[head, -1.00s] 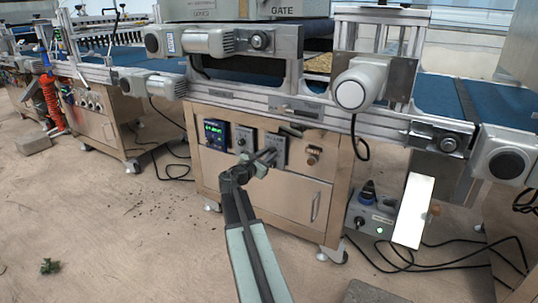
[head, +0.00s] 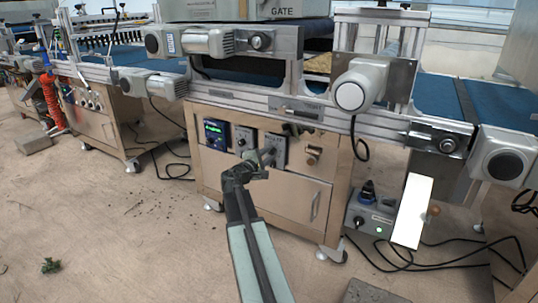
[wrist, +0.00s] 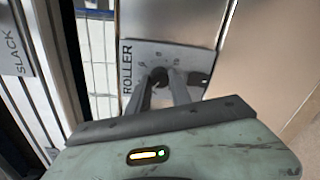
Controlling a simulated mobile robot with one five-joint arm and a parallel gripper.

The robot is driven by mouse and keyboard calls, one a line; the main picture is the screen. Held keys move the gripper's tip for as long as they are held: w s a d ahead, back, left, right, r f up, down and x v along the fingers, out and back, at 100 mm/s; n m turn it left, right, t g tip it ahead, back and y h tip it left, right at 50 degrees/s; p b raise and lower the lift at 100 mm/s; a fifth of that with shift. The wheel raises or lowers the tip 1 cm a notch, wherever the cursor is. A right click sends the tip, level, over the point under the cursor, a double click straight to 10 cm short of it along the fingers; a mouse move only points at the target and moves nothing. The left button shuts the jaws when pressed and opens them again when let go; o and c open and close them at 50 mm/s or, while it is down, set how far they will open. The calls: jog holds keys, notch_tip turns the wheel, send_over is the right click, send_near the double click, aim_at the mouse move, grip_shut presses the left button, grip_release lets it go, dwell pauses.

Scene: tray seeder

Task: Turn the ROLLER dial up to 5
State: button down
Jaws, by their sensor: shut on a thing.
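The grey ROLLER panel (head: 279,146) is on the front of the steel cabinet, the right one of two small dial panels. In the wrist view the ROLLER plate (wrist: 181,57) has its label running sideways along its left edge. My gripper (head: 268,152) is at this panel. In the wrist view my gripper (wrist: 161,77) has its two fingers closed around the dark ROLLER dial (wrist: 159,75), which shows only partly between the fingertips. The dial's pointer and scale numbers cannot be read.
A blue display unit (head: 215,134) and another dial panel (head: 243,141) are left of the ROLLER panel. A round control (head: 313,152) is to its right. The conveyor frame with a motor (head: 358,88) overhangs above. Open floor lies at the front left.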

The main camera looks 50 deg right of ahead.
jog(key=m, duration=0.5)
jog(key=shift+s, duration=0.1)
jog(key=m, duration=0.5)
jog(key=shift+t, duration=0.3)
dwell(0.3)
jog(key=c, duration=1.2)
grip_release()
jog(key=shift+o, duration=0.2)
jog(key=v, duration=0.8)
